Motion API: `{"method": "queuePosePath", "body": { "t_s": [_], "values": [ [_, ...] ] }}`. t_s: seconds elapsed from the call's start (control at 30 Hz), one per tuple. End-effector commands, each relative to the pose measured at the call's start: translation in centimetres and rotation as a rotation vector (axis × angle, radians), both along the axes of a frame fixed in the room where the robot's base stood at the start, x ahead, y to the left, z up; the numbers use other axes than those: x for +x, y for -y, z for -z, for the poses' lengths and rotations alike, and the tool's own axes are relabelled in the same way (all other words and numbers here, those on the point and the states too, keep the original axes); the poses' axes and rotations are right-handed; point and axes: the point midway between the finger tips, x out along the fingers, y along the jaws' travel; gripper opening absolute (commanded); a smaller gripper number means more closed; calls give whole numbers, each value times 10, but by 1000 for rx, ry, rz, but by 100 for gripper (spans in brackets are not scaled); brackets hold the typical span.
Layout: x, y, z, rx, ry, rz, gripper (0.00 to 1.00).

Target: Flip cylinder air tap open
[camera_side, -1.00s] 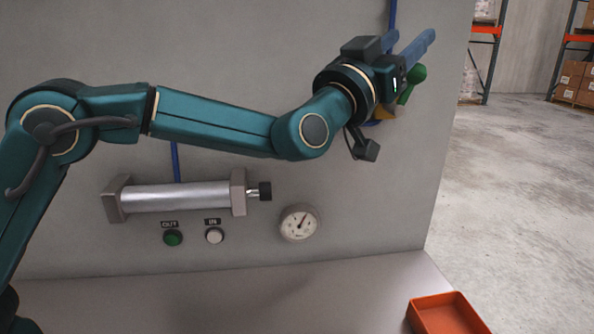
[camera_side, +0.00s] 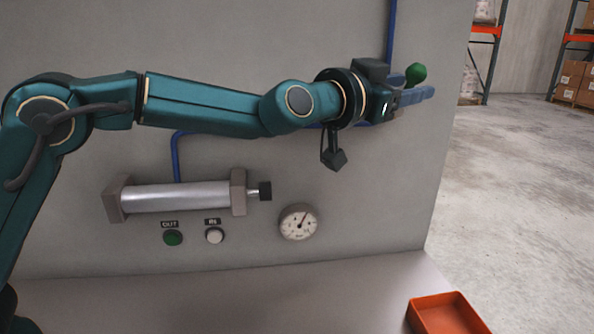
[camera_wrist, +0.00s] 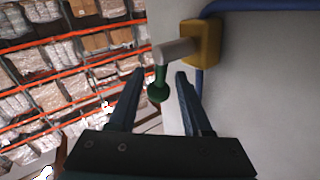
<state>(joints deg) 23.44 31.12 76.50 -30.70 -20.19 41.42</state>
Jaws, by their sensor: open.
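The air tap has a yellow body (camera_wrist: 200,42) on the grey panel and a grey stem (camera_wrist: 177,50). Its green lever ends in a round knob (camera_wrist: 158,92). In the side view the green knob (camera_side: 415,74) shows just above my fingers, and the tap's body is hidden behind my gripper. My gripper (camera_side: 424,92) is open at the tap. In the wrist view the lever stands between the two fingers of my gripper (camera_wrist: 160,74), with a gap to each finger.
Blue hose (camera_side: 391,35) runs on the panel (camera_side: 250,45). A cylinder (camera_side: 175,197), green OUT button (camera_side: 173,237), white IN button (camera_side: 214,236) and gauge (camera_side: 299,222) sit below my arm. An orange tray (camera_side: 450,315) is at the lower right. The floor right of the panel is clear.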

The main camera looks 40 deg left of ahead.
Motion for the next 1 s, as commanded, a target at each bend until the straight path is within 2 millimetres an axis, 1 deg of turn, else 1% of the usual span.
{"method": "queuePosePath", "body": {
  "t_s": [0.2,0.5,0.57,0.6,0.63,1.0],
  "values": [
    [9,2,0,0,0,0,49],
    [9,2,0,0,1,1,49],
    [9,2,0,0,1,1,26],
    [9,2,0,0,1,1,11],
    [9,2,0,0,1,1,0],
    [9,2,-4,-2,10,1,0]
  ]
}}
